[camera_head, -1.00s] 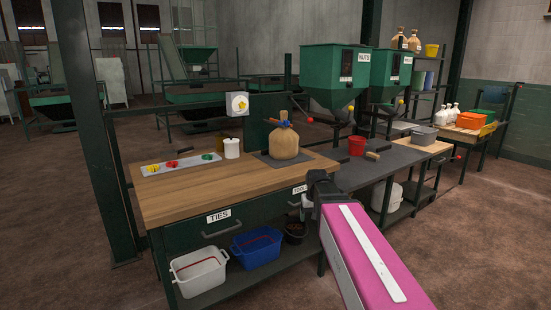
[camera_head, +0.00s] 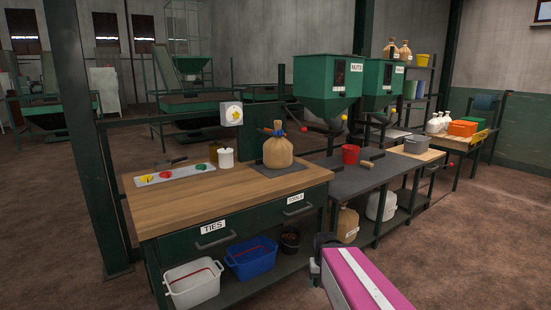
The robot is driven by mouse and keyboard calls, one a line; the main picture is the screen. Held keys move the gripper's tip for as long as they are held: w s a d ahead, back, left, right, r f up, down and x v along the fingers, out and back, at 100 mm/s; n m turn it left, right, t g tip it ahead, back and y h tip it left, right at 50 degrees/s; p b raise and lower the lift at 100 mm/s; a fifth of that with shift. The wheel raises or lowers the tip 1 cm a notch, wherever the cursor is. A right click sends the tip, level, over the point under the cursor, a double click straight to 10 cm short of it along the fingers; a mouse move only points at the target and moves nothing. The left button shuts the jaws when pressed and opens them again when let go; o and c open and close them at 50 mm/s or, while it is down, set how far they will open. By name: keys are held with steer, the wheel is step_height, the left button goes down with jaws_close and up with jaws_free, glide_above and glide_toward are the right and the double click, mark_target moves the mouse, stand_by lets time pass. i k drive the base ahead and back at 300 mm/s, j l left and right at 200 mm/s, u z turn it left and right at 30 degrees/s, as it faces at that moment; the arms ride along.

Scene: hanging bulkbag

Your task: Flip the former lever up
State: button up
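I cannot tell for sure which part is the former lever. A lever with a red ball end (camera_head: 303,129) sticks out at the left under the first green hopper (camera_head: 325,80), and a yellow ball knob (camera_head: 344,117) shows at its right. Another red ball knob (camera_head: 450,165) shows by the light wooden bench top at the right. A tied brown bag (camera_head: 278,152) stands on a dark mat on the wooden bench, with a blue tie at its neck. My pink arm link is at the bottom right, clear of the bench. My gripper's fingers are not visible.
The wooden bench (camera_head: 165,208) holds a tray of coloured pieces (camera_head: 174,175) and a white pot (camera_head: 226,158). A grey table (camera_head: 350,182) with a red bucket (camera_head: 351,154) adjoins it. Bins (camera_head: 193,284) fill the lower shelf. The floor in front is open.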

mark_target(304, 129)
steer(key=i+l+u, duration=0.1)
steer(key=l, duration=0.35)
steer(key=i+l, duration=0.3)
steer(key=l, duration=0.15)
steer(key=i+l+u, duration=0.15)
steer(key=l, duration=0.35)
steer(key=i+l+u, duration=0.1)
steer(key=i+l, duration=0.15)
steer(key=l, duration=0.2)
steer(key=i+l+u, duration=0.1)
steer(key=l, duration=0.45)
steer(key=i+l, duration=0.2)
steer(key=l, duration=0.3)
steer(key=i+l+u, duration=0.15)
steer(key=l, duration=0.35)
steer(key=i+l+u, duration=0.1)
steer(key=l, duration=0.4)
